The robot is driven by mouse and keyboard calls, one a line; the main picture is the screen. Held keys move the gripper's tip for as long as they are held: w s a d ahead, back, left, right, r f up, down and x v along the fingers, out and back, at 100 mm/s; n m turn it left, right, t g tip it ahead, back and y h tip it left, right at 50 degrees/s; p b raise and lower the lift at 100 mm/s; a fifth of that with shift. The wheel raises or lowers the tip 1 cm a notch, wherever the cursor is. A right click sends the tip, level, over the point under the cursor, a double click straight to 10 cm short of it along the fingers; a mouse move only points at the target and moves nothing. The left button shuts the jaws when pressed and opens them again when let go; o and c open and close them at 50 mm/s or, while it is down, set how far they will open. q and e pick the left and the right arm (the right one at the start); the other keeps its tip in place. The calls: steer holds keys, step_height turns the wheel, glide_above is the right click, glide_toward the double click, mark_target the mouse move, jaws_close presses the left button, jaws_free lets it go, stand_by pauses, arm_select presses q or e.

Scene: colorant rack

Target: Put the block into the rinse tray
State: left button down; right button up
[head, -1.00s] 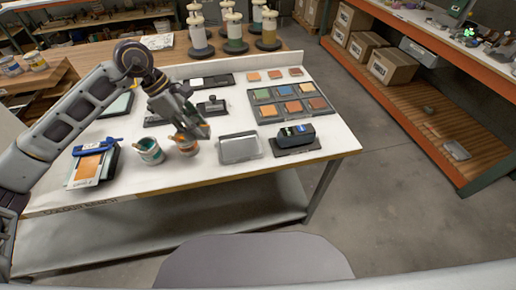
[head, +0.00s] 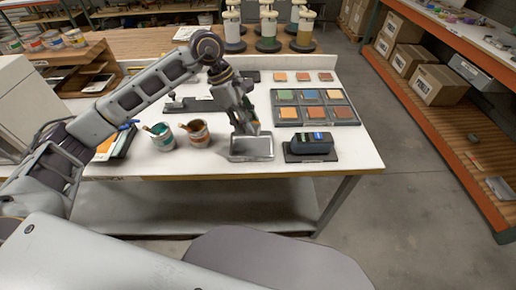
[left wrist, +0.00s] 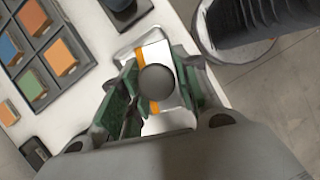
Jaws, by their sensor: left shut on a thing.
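The rinse tray is the shallow grey metal tray (head: 252,155) near the table's front edge. Its rim also shows under the gripper in the left wrist view (left wrist: 126,52). My left gripper (head: 247,130) is over the tray's back part, pointing down. It is shut on the block (left wrist: 156,55), which shows white with an orange stripe and a dark round knob (left wrist: 156,82) between the fingers. In the head view the fingers mostly hide the block. I cannot tell whether the block touches the tray floor. My right gripper is not in view.
A black device on a dark pad (head: 310,146) stands close right of the tray. Two paint cups (head: 197,134) stand to its left. A dark palette of coloured squares (head: 302,124) lies behind right. Spools (head: 268,32) stand at the back.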

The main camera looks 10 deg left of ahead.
arm_select(q)
steer(key=shift+w+d, duration=0.3)
steer(key=shift+w+a, duration=0.15)
steer(key=shift+w, duration=0.15)
steer(key=shift+w+m, duration=0.25)
steer(key=shift+m, duration=0.05)
steer(key=shift+w+f, duration=0.1)
steer(key=shift+w, duration=0.25)
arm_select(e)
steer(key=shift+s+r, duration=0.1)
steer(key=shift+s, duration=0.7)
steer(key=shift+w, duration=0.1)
